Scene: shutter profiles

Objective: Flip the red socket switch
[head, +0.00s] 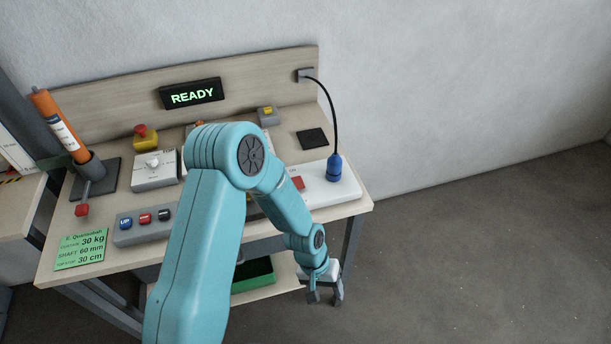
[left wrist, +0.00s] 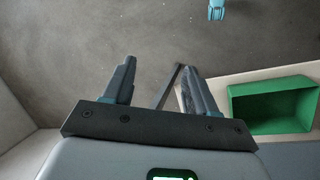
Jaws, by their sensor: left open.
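The red switch (head: 298,183) sits on the white socket strip (head: 318,188) at the right end of the bench; my arm hides the strip's left part. A blue plug (head: 334,170) stands upright at the strip's right end. My left gripper (head: 325,298) hangs off the bench's front right edge, below and apart from the switch. In the left wrist view its two fingers (left wrist: 160,88) are spread with nothing between them. The switch does not show in that view. My right gripper is not in view.
A black cable (head: 333,115) arches from the plug to a grey box on the back panel. A button box (head: 143,224), emergency stop (head: 145,137) and orange cylinder (head: 58,122) stand left. A green bin (left wrist: 272,106) is on the lower shelf. Floor at right is clear.

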